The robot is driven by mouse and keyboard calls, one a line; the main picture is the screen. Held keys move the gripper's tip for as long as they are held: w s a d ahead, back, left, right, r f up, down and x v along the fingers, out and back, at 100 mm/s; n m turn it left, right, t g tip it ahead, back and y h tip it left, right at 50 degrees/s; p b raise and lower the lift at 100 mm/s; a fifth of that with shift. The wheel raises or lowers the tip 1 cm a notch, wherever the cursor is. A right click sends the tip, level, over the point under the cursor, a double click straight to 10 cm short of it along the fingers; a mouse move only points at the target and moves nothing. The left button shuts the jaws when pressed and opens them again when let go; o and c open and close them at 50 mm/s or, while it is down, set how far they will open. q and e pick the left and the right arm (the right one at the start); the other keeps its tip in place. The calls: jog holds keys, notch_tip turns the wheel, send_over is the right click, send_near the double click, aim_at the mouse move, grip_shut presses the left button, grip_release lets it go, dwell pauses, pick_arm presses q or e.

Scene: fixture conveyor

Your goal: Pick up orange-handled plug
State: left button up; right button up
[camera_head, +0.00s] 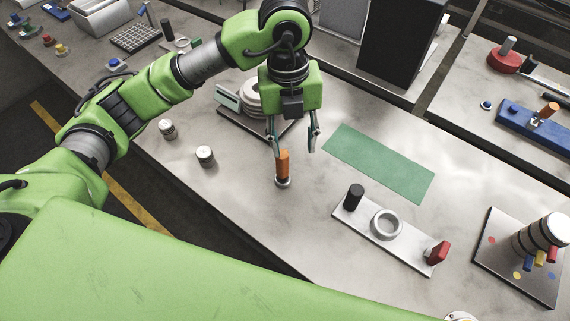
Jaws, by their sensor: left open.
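The orange-handled plug (283,164) stands upright on the metal table, its orange handle above a silver base. My left gripper (294,145) points down with its two fingers apart. Its left fingertip is close to the top of the orange handle and partly overlaps it in the picture. I cannot tell whether they touch. The right finger stands clear to the right of the plug. My right gripper is not in view.
A green mat (380,163) lies right of the gripper. A fixture plate (408,250) with a black peg, ring and red knob is at lower right. Two small silver cylinders (205,155) stand left of the plug. A base with stacked white discs (232,104) is behind it.

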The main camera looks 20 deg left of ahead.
aim_at(282, 171)
pick_arm(q)
jog(key=shift+w+a+f+y, duration=0.2)
jog(key=shift+a, duration=0.35)
jog(key=shift+w+a+f+y, duration=0.15)
jog(key=shift+a+y, duration=0.05)
jog(key=shift+a, duration=0.3)
notch_tip(282, 171, down, 7)
jog(key=shift+f+p, duration=0.2)
jog(key=shift+p, duration=0.75)
jog(key=shift+f+p, duration=0.25)
jog(key=shift+p, duration=0.05)
jog(key=f, duration=0.1)
jog(key=f+p, duration=0.1)
jog(key=f, duration=0.1)
jog(key=shift+s+a+f+p, duration=0.1)
jog(key=shift+a+f+p, duration=0.2)
jog(key=shift+p, duration=0.05)
jog(key=shift+f, duration=0.5)
grip_shut()
